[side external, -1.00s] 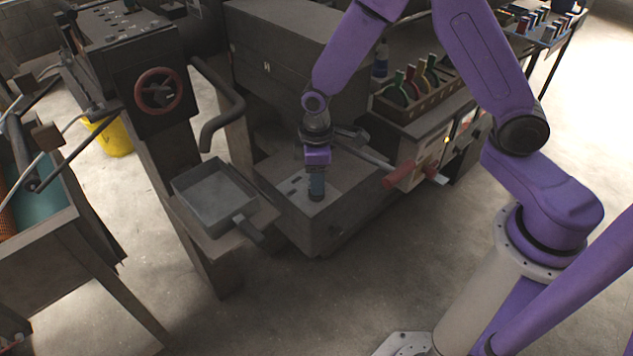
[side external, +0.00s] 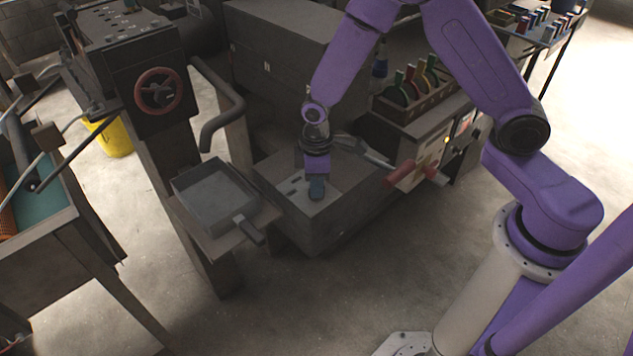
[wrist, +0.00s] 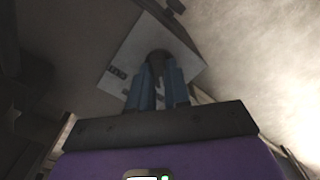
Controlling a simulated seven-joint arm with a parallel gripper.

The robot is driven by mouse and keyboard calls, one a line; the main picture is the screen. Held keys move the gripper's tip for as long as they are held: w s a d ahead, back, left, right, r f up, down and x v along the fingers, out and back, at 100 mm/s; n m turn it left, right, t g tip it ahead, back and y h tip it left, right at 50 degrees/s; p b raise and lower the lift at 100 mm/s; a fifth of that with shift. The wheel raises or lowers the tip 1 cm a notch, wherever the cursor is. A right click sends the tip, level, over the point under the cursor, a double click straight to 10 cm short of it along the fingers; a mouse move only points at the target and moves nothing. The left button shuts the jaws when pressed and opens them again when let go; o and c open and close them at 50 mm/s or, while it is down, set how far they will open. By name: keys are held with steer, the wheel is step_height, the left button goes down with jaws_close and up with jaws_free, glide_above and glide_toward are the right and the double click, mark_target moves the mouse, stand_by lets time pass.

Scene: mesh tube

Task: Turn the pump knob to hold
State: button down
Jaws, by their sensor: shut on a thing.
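The pump is a dark grey box with a light panel on top (side external: 292,186); the panel also shows in the wrist view (wrist: 128,55). My gripper (side external: 316,190) points down at the near right part of this panel. In the wrist view its two blue fingers (wrist: 159,85) stand on either side of the small dark pump knob (wrist: 158,57) and are shut on it. In the side view the fingers hide the knob. Its pointer and the setting it stands at cannot be read. Small dark marks (wrist: 116,72) lie on the panel left of the fingers.
A red-ended handle (side external: 404,174) sticks out right of the pump box. A grey tray (side external: 213,200) and a bent pipe (side external: 222,125) stand to the left. A tall grey cabinet (side external: 285,70) rises behind. The floor in front is clear.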

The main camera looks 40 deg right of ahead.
steer(key=shift+m, duration=0.4)
steer(key=m, duration=0.4)
steer(key=shift+m, duration=2.5)
steer(key=c, duration=1.1)
jaws_free()
steer(key=shift+r, duration=0.15)
step_height(320, 180, up, 17)
steer(key=shift+r, duration=0.1)
steer(key=shift+s, duration=0.1)
